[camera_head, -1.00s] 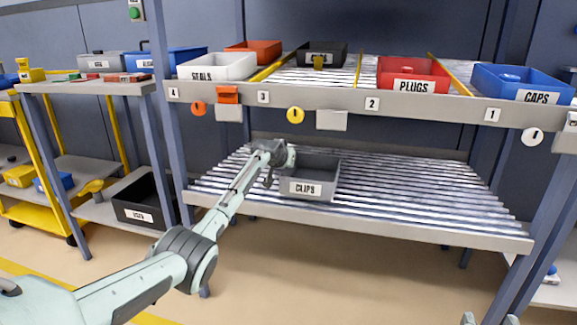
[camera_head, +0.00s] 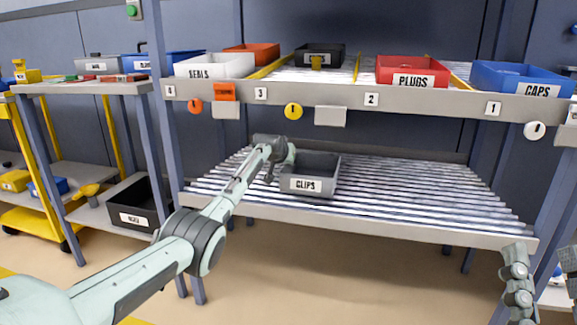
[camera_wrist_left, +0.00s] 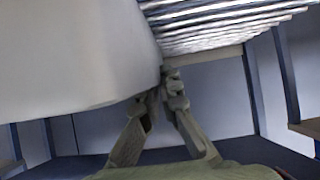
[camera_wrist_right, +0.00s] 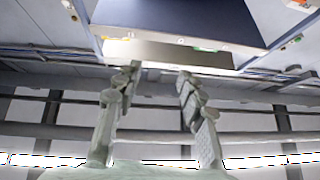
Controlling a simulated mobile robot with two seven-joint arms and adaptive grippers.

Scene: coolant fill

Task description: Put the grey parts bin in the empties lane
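The grey parts bin (camera_head: 325,187), labelled CLIPS, is on the lower roller lane (camera_head: 420,195), left of its middle and near the front lip. It looks upright and empty. My left gripper (camera_head: 277,157) is at the bin's left wall, near the rim. In the left wrist view, the fingers (camera_wrist_left: 163,90) are close together at the edge of a large pale surface, which appears to be the bin wall; the exact contact is partly hidden. My right gripper (camera_head: 543,262) is at the lower right, in front of the rack; in the right wrist view its fingers (camera_wrist_right: 158,78) are apart and empty.
The upper shelf holds a white SEALS bin (camera_head: 215,66), a black bin (camera_head: 320,55), a red PLUGS bin (camera_head: 412,71) and a blue CAPS bin (camera_head: 522,80). A black bin (camera_head: 140,204) stands low on the left rack. The lower lane's right side is clear.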

